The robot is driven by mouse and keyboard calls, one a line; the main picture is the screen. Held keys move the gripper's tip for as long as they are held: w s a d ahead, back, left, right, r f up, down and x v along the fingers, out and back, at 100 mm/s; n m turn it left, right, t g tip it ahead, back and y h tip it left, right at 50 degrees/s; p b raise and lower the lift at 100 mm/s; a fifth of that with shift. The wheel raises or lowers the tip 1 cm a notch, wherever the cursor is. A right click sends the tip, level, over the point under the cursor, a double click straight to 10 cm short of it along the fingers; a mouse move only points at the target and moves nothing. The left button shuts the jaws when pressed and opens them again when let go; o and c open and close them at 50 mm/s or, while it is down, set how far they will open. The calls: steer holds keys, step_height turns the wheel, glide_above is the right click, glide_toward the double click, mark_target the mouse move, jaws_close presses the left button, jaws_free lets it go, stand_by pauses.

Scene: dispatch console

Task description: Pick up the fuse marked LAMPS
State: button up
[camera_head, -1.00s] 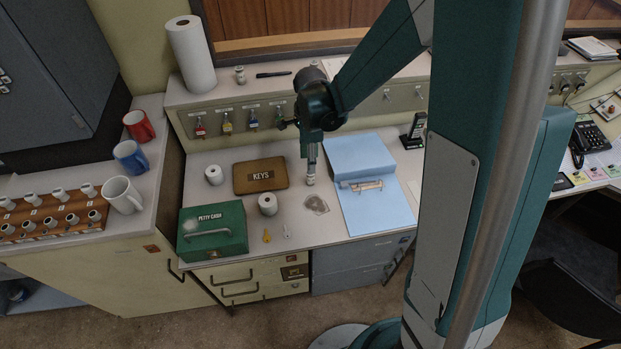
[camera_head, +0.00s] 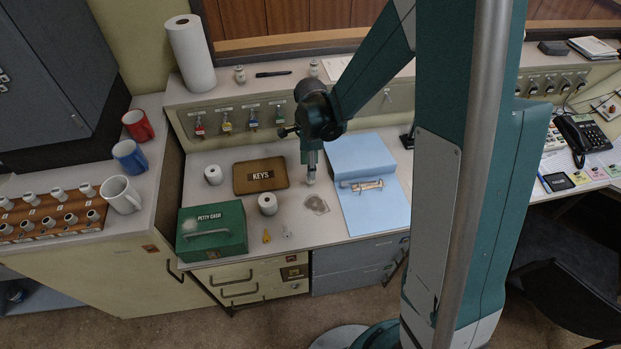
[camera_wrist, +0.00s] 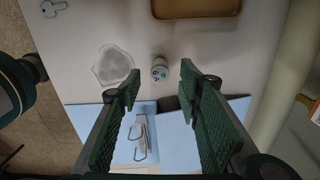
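A small white cylinder (camera_wrist: 160,70), which looks like a fuse, stands on the desk with dark marks on its top, too small to read for certain. It also shows in the head view (camera_head: 311,181), just below my gripper (camera_head: 311,166). In the wrist view my gripper (camera_wrist: 160,78) is open, with one finger on each side of the line to the cylinder. The cylinder lies beyond the fingertips and no contact shows. Similar small white cylinders stand on the back shelf (camera_head: 240,74). I cannot read LAMPS on any of them.
A blue binder (camera_head: 372,205) lies right of the cylinder, and a clear, flat piece (camera_head: 315,204) lies in front. A KEYS tray (camera_head: 242,186), a green petty cash box (camera_head: 189,246) and white rolls (camera_head: 268,209) are to the left. A wooden rack (camera_head: 48,205) holds several white cylinders.

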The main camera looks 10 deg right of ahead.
steer(key=shift+f+b, duration=0.45)
steer(key=shift+f, duration=1.75)
steer(key=shift+c, duration=0.6)
steer(key=c, duration=0.9)
